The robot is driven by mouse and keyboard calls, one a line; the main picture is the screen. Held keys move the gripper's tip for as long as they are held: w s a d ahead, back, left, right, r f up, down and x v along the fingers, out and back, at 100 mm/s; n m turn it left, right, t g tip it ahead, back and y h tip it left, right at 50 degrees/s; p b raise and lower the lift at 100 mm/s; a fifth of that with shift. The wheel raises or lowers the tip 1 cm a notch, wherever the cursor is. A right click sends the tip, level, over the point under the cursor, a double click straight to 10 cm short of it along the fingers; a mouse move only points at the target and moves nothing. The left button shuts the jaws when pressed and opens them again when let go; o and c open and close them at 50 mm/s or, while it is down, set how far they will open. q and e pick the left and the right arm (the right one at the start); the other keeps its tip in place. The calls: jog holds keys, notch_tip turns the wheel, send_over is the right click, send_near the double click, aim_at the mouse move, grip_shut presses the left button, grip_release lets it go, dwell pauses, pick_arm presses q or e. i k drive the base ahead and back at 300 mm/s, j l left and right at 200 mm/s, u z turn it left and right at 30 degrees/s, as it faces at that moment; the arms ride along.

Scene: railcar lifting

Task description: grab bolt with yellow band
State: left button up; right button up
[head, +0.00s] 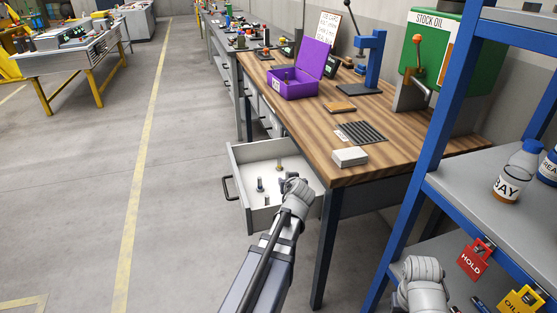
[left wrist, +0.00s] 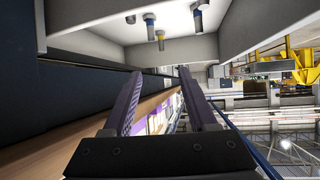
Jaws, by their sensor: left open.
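An open white-lined drawer (head: 238,163) holds several upright bolts. In the head view, one dark bolt (head: 260,184) stands near the middle and a tan-looking bolt (head: 279,164) stands toward the back. The left wrist view shows bolts at the top: one (left wrist: 149,18), one with a yellowish part (left wrist: 160,38), and a blue-grey one (left wrist: 197,20). The bands are too small to confirm. My left gripper (left wrist: 160,100) is open and empty, at the drawer, apart from the bolts; my own wrist hides its fingers in the head view. My right arm shows at bottom right, its fingers out of view.
The wooden bench (head: 300,130) stands above the drawer, with a purple box (head: 290,88), a white block (head: 349,157) and a blue press (head: 372,62). A blue shelf (head: 440,110) stands at right. The floor left of the drawer is clear.

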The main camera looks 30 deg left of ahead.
aim_at(280, 168)
jog(key=i+j, duration=0.65)
jog(key=j, duration=0.15)
